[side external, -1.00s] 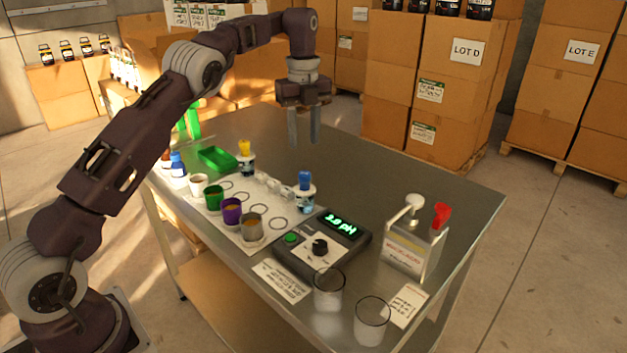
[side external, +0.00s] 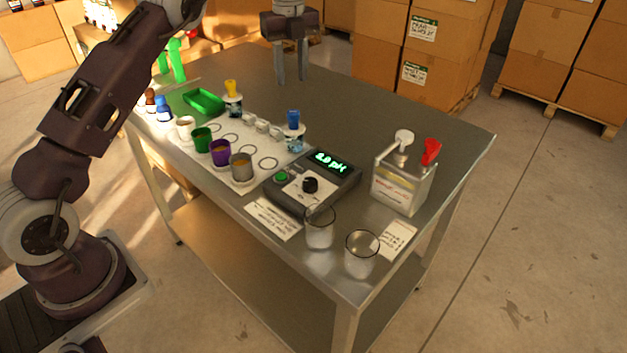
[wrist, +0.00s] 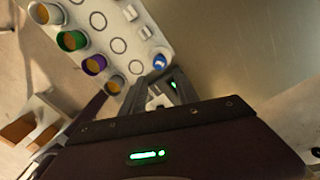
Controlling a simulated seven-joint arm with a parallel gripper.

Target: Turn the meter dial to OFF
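The meter (side external: 345,195) is a dark grey box near the front edge of the metal table. Its lit green display (side external: 329,162) shows a pH reading. A black round dial (side external: 310,185) sits on its pale face plate, beside a green button (side external: 281,177). The dial's pointer and markings are too small to read. My gripper (side external: 291,78) hangs fingers down over the far part of the table, well behind and above the meter. Its two fingers are apart with nothing between them. In the wrist view my gripper hides most of the meter; a green bit of display (wrist: 173,85) shows between the fingers.
Cups (side external: 220,152) on a white mat stand left of the meter, with a blue-topped bottle (side external: 293,128) behind it. Clear beakers (side external: 320,228) stand close in front. A dispenser with a red handle (side external: 404,180) stands right. The table's back right is clear.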

